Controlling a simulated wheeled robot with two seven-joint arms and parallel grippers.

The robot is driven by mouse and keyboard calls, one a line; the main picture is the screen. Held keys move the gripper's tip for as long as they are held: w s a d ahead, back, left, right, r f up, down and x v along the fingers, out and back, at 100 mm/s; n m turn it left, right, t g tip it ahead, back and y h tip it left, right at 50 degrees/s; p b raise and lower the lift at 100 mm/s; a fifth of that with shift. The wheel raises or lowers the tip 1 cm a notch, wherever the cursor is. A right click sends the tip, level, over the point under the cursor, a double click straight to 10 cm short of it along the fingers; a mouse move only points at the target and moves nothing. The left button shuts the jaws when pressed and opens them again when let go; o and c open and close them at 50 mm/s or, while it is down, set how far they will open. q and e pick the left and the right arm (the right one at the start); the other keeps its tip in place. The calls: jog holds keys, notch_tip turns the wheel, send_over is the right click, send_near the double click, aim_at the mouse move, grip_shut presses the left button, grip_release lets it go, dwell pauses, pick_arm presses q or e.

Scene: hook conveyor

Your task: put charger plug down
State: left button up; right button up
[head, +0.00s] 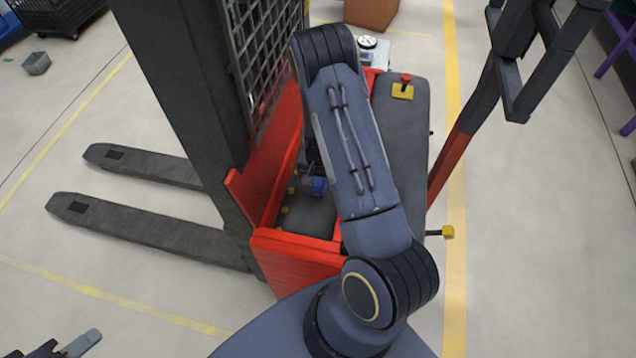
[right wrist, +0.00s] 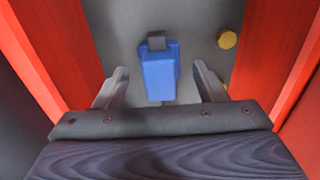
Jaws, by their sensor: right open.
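The blue charger plug (right wrist: 160,72) with a dark grey end (right wrist: 156,41) lies over the grey floor of a red-walled recess in the right wrist view. My right gripper (right wrist: 162,80) is open, one finger on each side of the plug, with visible gaps. I cannot tell whether the plug rests fully on the surface. In the head view the plug (head: 318,187) is a small blue patch beside my right arm, which hides most of the right gripper. My left gripper (head: 72,347) shows only partly at the bottom left edge; its opening is unclear.
The recess belongs to a red and grey pallet stacker (head: 290,248) with a mast, mesh guard and two forks (head: 140,228). Yellow knobs (right wrist: 227,39) stand close to the plug. Red walls (right wrist: 268,50) flank the gripper. A cardboard box (head: 371,12) is behind.

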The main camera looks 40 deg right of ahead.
notch_tip(320, 180, up, 10)
jog(key=b, duration=0.1)
notch_tip(320, 180, up, 9)
jog(key=n+t+y, duration=0.1)
jog(key=t+y, duration=0.1)
send_over(318, 181)
jog(key=s+a, duration=0.3)
jog(key=a, duration=0.2)
jog(key=s+a+r+n+t+y, duration=0.1)
jog(key=s+a+r+n, duration=0.2)
jog(key=s+a+r, duration=0.2)
jog(key=s+a+r+n+t, duration=0.2)
jog(key=s+a+r+n, duration=0.2)
jog(key=s+r, duration=0.4)
jog(key=s+a, duration=0.1)
jog(key=s, duration=0.2)
jog(key=shift+s+a+r+n+t+y, duration=0.25)
jog(key=shift+n+t+y, duration=0.05)
jog(key=shift+y, duration=0.1)
